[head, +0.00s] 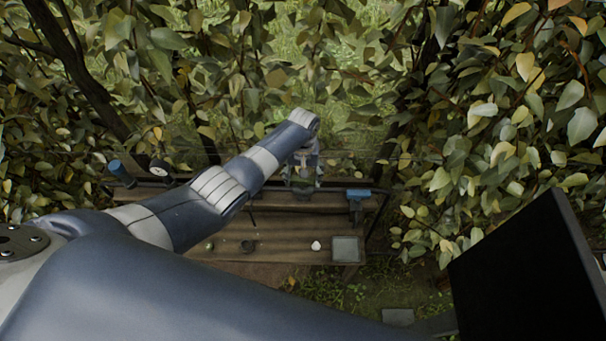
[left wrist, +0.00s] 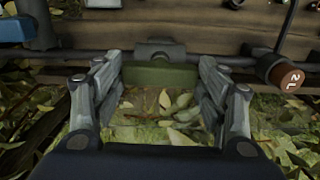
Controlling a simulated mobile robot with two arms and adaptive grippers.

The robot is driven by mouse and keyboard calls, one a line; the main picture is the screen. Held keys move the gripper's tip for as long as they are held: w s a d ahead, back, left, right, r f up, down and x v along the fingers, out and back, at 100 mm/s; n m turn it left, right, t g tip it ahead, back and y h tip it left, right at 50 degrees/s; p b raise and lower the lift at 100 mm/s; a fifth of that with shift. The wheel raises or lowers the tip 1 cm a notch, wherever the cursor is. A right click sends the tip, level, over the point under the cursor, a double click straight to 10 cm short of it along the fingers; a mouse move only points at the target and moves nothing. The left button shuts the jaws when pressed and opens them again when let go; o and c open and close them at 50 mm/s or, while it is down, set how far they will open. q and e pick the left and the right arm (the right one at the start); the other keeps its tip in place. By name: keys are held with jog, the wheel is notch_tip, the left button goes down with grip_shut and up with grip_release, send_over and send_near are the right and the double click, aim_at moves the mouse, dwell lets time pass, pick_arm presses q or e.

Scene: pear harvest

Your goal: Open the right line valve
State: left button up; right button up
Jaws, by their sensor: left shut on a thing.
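My left gripper (head: 303,186) is at the line along the back of the bench in the head view. In the left wrist view its two fingers (left wrist: 160,100) stand on either side of a green bar-shaped valve handle (left wrist: 160,75). The gripper is shut on this handle, which lies about parallel to the dark pipe (left wrist: 75,57) behind it. A grey fitting (left wrist: 156,50) joins the handle to the pipe. A blue valve part (head: 358,194) sits to the right in the head view. My right gripper is not in view.
The wooden bench (head: 285,227) carries a pale round object (head: 316,246), a grey tray (head: 346,250) and a small dark cup (head: 248,246). A blue cylinder (head: 120,172) and a round gauge (head: 159,168) stand at left. A brown cap marked 2 L (left wrist: 287,77) is near the fingers. Foliage surrounds the bench.

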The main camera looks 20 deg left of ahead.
aim_at(303, 179)
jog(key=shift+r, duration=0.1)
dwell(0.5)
pick_arm(q)
jog(key=o, duration=1)
jog(key=shift+o, duration=0.2)
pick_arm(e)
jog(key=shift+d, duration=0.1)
pick_arm(q)
notch_tip(303, 179, up, 12)
jog(key=shift+f, duration=0.15)
